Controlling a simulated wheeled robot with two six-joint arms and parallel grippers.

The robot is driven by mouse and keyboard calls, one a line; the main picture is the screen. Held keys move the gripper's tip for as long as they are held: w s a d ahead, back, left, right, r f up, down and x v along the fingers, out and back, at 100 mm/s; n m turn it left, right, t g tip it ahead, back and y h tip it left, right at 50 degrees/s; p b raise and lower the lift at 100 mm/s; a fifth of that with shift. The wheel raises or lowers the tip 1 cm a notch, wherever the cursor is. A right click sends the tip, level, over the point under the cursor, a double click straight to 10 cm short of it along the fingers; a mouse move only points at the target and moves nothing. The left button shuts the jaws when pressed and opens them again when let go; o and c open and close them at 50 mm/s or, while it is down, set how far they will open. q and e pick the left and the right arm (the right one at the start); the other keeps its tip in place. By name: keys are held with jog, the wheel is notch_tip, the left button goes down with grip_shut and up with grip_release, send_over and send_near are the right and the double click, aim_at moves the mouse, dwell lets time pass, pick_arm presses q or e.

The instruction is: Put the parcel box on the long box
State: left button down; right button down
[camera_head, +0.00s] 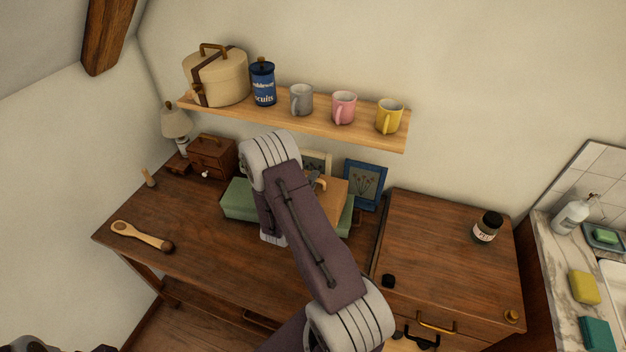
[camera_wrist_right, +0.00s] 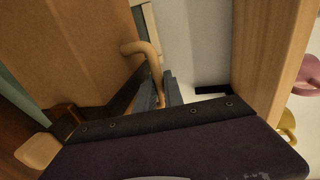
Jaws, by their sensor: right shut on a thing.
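The green long box (camera_head: 238,199) lies on the brown desk, its middle covered by my right arm. The tan parcel box (camera_head: 333,189) shows beside the arm, over the long box's right part; I cannot tell whether they touch. In the right wrist view the parcel box (camera_wrist_right: 75,45) fills the upper left, with a curved tan handle (camera_wrist_right: 142,48). My right gripper (camera_wrist_right: 160,92) is shut on that handle. In the head view its fingers (camera_head: 316,181) are mostly hidden behind the arm. Only dark bits of my left gripper (camera_head: 75,348) show at the bottom left; its jaws are unclear.
A wall shelf (camera_head: 280,117) with a round case, a blue tin and several mugs hangs above. A blue picture frame (camera_head: 364,184) stands behind the parcel box. A wooden brush (camera_head: 142,236) lies on the desk's left. A cabinet (camera_head: 450,250) with a jar stands at right.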

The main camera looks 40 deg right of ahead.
jog(key=shift+s, duration=0.1)
jog(key=c, duration=1.5)
grip_release()
jog(key=shift+o, duration=0.2)
